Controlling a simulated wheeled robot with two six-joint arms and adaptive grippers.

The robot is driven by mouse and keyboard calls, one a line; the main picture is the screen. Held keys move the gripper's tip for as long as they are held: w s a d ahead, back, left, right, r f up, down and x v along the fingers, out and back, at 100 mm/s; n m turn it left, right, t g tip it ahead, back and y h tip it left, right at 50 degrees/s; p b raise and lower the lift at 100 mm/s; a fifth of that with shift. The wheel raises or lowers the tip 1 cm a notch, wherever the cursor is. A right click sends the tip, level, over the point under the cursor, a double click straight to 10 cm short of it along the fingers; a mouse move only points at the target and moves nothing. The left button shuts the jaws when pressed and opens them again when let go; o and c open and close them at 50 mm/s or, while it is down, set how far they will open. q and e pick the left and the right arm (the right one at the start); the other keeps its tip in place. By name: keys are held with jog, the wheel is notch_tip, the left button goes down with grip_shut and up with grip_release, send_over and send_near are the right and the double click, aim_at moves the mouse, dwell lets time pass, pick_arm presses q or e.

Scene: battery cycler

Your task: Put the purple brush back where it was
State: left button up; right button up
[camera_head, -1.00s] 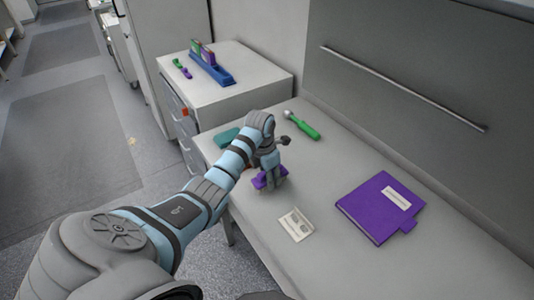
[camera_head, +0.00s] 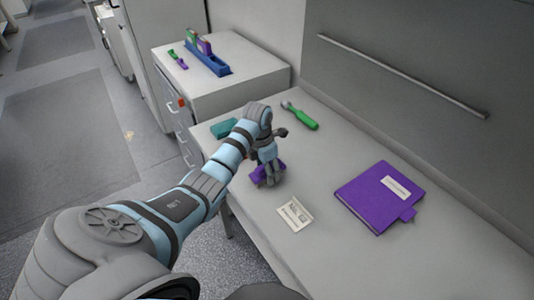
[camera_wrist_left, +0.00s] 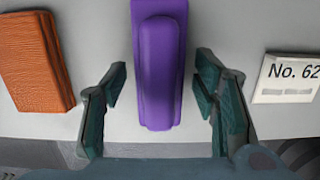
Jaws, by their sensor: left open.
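The purple brush (camera_head: 258,172) lies on the grey table, partly hidden behind my left gripper (camera_head: 268,182) in the head view. In the left wrist view, the purple brush (camera_wrist_left: 159,70) is a long block with a raised, rounded top. My left gripper (camera_wrist_left: 161,85) is open there, with one finger on each side of the brush. A gap shows between each finger and the brush. My right gripper is in neither view.
A brown box-like item (camera_wrist_left: 35,62) and a white card marked "No. 62" (camera_wrist_left: 288,78) flank the brush. A purple folder (camera_head: 375,197), a green-handled tool (camera_head: 301,118) and a teal item (camera_head: 226,129) lie on the table. A blue holder (camera_head: 208,60) stands on the cabinet.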

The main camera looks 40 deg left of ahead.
aim_at(262, 167)
pick_arm(q)
jog(key=r, duration=0.6)
jog(key=s+r, duration=0.1)
jog(key=r, duration=0.2)
jog(key=shift+a+r, duration=0.1)
jog(key=shift+a, duration=0.1)
jog(key=shift+s+r+p, duration=0.15)
jog(key=shift+r+p, duration=0.75)
jog(key=shift+r, duration=0.05)
jog(key=shift+r+p, duration=0.35)
jog(key=shift+p, duration=0.05)
jog(key=shift+f, duration=0.1)
jog(key=shift+f, duration=0.1)
jog(key=shift+d, duration=0.1)
